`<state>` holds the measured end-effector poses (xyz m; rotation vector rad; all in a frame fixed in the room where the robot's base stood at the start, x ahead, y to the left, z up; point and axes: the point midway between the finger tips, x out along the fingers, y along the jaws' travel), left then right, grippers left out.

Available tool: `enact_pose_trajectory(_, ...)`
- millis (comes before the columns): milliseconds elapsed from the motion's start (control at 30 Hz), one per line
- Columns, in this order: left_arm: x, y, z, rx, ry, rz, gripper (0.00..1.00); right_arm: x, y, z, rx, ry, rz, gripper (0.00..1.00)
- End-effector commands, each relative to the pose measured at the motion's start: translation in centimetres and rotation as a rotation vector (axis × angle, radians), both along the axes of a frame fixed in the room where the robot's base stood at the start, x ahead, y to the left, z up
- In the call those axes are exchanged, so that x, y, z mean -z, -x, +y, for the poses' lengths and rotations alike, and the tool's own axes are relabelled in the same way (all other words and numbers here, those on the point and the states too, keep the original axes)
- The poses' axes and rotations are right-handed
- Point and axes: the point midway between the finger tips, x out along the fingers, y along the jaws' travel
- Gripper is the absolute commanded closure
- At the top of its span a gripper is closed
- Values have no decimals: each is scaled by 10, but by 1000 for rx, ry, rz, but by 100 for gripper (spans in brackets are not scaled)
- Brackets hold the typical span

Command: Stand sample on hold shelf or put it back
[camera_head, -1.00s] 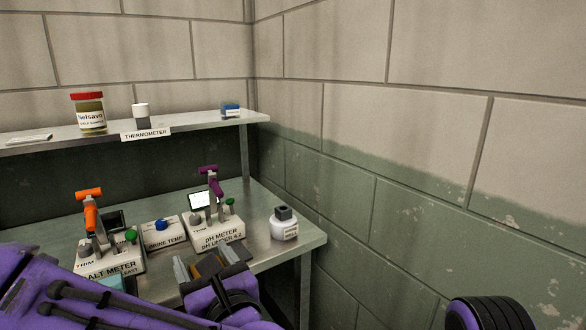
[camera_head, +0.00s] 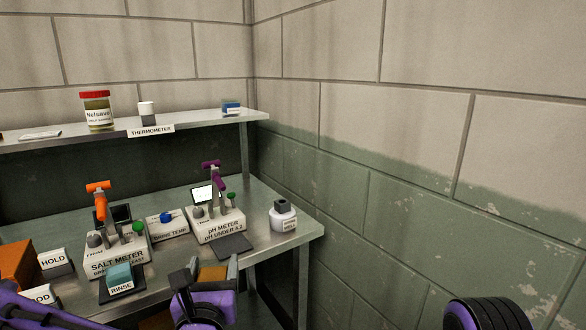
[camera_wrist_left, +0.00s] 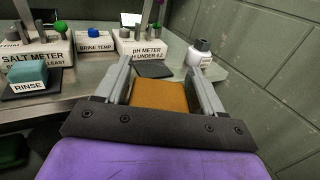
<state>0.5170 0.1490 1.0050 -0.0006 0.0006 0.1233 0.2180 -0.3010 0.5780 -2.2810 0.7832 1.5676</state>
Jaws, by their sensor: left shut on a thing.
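My left gripper (camera_head: 207,267) is at the lower middle of the head view, in front of the bench's front edge. It is shut on an amber-brown block-like thing, probably the sample, seen between the fingers in the left wrist view (camera_wrist_left: 160,96). Its lower part is hidden by the gripper. In the head view, a white HOLD sign (camera_head: 53,260) stands at the far left beside an orange-brown block (camera_head: 16,263). A second sign (camera_head: 40,296), partly cut off and reading "OOD", is below it. My right gripper is not in view.
The bench (camera_head: 265,243) holds the salt meter (camera_head: 118,262), brine temp box (camera_head: 167,224), pH meter (camera_head: 218,228), a teal RINSE block (camera_head: 120,276) and a white bottle (camera_head: 283,218). An upper shelf (camera_head: 190,121) carries a Nelsavo jar (camera_head: 98,111). A wall closes the right.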

Motion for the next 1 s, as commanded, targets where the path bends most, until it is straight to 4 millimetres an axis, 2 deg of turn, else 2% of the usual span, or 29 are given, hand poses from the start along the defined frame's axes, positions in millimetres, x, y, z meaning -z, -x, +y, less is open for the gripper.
enact_pose_trajectory(33, 18, 0, 4, 29, -4, 6, 71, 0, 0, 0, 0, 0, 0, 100)
enact_pose_trajectory(167, 67, 5, 14, 108, -7, 11, 71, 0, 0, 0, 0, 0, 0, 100)
enact_pose_trajectory(300, 127, 20, 32, 152, -4, 15, 71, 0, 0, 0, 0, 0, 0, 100)
enact_pose_trajectory(400, 158, 29, 46, 133, -1, 8, 71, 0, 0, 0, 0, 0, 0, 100)
enact_pose_trajectory(567, 174, 35, 49, 125, -1, -1, 71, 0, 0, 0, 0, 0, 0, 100)
enact_pose_trajectory(1000, 174, 35, 49, 123, -1, -5, 71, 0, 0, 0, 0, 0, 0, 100)
